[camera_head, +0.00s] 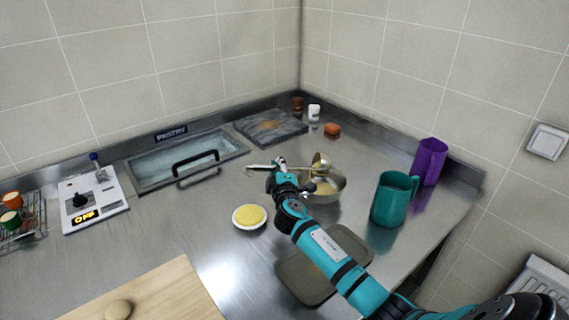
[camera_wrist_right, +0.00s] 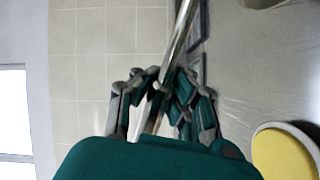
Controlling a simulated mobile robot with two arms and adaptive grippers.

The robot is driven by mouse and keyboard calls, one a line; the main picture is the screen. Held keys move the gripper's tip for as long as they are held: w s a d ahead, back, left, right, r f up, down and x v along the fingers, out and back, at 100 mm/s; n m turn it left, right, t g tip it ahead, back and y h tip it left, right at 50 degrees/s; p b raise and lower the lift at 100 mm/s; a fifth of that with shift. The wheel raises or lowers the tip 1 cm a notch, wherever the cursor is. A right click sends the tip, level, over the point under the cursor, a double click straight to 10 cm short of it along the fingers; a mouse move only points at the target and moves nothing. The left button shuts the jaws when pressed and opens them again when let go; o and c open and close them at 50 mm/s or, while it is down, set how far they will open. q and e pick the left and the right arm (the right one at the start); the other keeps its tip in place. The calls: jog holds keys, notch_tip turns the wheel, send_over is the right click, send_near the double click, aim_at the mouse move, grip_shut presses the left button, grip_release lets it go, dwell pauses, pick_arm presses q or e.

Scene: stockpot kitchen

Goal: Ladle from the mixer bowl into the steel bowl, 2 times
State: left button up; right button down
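My right gripper (camera_head: 280,172) is shut on the thin metal handle of a ladle (camera_head: 258,168), above the counter. In the right wrist view the handle (camera_wrist_right: 181,32) runs between the fingers (camera_wrist_right: 158,92). What looks like the ladle's head (camera_head: 319,162) is just above the far rim of a shiny metal bowl (camera_head: 338,185). Yellowish stuff shows in this bowl, partly hidden by my right arm. I cannot tell whether it is the mixer bowl or the steel bowl, and I make out no second metal bowl. My left gripper is out of view.
A white dish with a yellow top (camera_head: 249,217) stands left of my arm. A teal pitcher (camera_head: 391,199) and a purple pitcher (camera_head: 430,163) stand at right. A dark mat (camera_head: 293,276) lies under my forearm. A wooden board (camera_head: 165,292) is at front left. Steel counter is clear around the dish.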

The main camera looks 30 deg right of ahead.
jog(key=shift+w+a+f+n+b, duration=0.15)
jog(key=shift+a+f+n+b, duration=0.15)
jog(key=shift+f+n+b, duration=0.8)
jog(key=shift+w+a+f+n+b, duration=0.15)
jog(key=shift+a+f+n+b, duration=0.2)
jog(key=shift+f+n, duration=1.35)
jog(key=shift+w+a+f+n+b, duration=0.2)
jog(key=shift+f+n+b, duration=0.7)
jog(key=shift+f, duration=0.85)
